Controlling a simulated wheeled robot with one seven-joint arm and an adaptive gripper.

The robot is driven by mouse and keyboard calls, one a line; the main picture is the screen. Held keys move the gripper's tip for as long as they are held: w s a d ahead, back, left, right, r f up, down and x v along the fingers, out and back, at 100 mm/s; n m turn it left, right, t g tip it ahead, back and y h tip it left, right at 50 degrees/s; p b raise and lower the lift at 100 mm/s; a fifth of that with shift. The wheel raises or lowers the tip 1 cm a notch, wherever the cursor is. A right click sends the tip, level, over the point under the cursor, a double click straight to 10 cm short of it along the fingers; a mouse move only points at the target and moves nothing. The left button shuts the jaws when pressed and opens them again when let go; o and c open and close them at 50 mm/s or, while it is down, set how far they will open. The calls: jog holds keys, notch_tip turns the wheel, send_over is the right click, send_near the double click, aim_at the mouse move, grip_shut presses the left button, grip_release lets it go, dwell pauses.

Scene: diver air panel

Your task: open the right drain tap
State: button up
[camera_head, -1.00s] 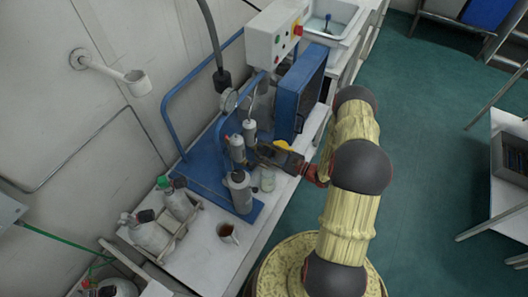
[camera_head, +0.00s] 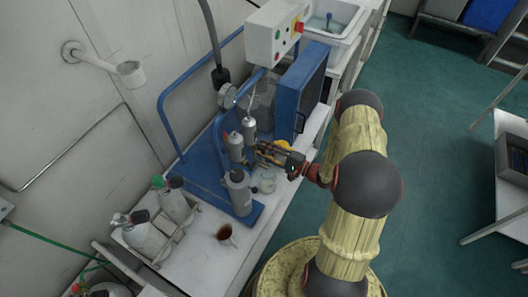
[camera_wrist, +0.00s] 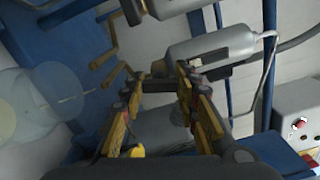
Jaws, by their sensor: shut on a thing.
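Several grey upright cylinders stand on the blue panel frame: one at the front (camera_head: 238,192), one in the middle (camera_head: 235,147) and one farther back (camera_head: 249,130). My gripper (camera_head: 260,150) reaches in from the right, low beside the rear cylinder. In the wrist view, my two yellow-padded fingers (camera_wrist: 160,76) stand apart at the end of a grey cylinder (camera_wrist: 212,48). A small fitting at that end, apparently the right drain tap (camera_wrist: 158,69), lies between the fingertips. Its handle and its exact position are mostly hidden.
A clear jar (camera_head: 267,183) stands just below my gripper and shows large in the wrist view (camera_wrist: 50,105). A blue box (camera_head: 299,92) stands behind. Open floor lies to the right.

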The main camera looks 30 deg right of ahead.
jog(key=shift+f+n, duration=0.1)
jog(key=shift+n, duration=0.5)
jog(key=o, duration=1.2)
jog(key=shift+c, duration=0.2)
jog(key=shift+s, duration=0.1)
jog(key=v, duration=1.2)
